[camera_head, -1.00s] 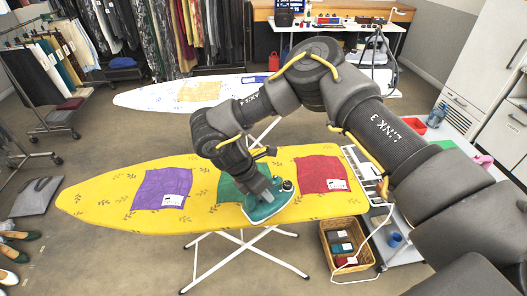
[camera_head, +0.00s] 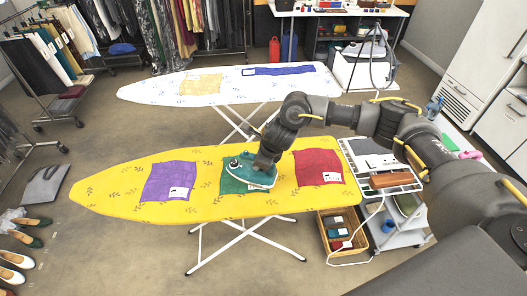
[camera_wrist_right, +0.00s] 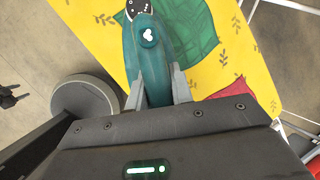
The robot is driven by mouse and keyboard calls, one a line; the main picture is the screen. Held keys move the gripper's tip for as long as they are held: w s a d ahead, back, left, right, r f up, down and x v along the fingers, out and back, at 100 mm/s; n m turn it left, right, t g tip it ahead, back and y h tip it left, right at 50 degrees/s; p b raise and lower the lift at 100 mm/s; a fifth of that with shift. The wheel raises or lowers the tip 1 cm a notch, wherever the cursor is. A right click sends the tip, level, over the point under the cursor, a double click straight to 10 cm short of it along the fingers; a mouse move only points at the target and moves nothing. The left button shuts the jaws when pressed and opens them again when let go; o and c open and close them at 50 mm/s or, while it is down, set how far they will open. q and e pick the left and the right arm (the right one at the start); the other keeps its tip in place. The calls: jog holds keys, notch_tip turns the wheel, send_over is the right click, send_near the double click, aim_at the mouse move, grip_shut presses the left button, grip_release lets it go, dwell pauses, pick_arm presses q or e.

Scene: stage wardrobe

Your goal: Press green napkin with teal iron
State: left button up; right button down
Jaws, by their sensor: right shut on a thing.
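My right gripper (camera_head: 264,164) is shut on the iron's handle from above. In the right wrist view, the fingers of my right gripper (camera_wrist_right: 158,88) straddle the teal iron (camera_wrist_right: 154,62), and part of the green napkin (camera_wrist_right: 196,40) shows to its right. My left gripper is not in view.
A purple napkin (camera_head: 167,182) lies left of the green one and a red napkin (camera_head: 318,167) right of it, each with a white tag. A white rack (camera_head: 378,162) adjoins the board's right end. A wicker basket (camera_head: 326,240) stands below. A white ironing board (camera_head: 140,92) stands behind.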

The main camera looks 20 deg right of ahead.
jog(key=n, duration=0.1)
jog(key=w+d+n+y, duration=0.1)
jog(key=n+p, duration=0.1)
jog(key=shift+w+d+r+n+g, duration=0.2)
jog(key=shift+w+n+g, duration=0.1)
jog(key=shift+g, duration=0.1)
jog(key=shift+w+d+f+n+y, duration=0.1)
jog(key=shift+d+n+y, duration=0.15)
jog(key=shift+n, duration=0.45)
jog(key=shift+f+b, duration=1.15)
jog(key=shift+f, duration=2.1)
jog(key=shift+r, duration=0.1)
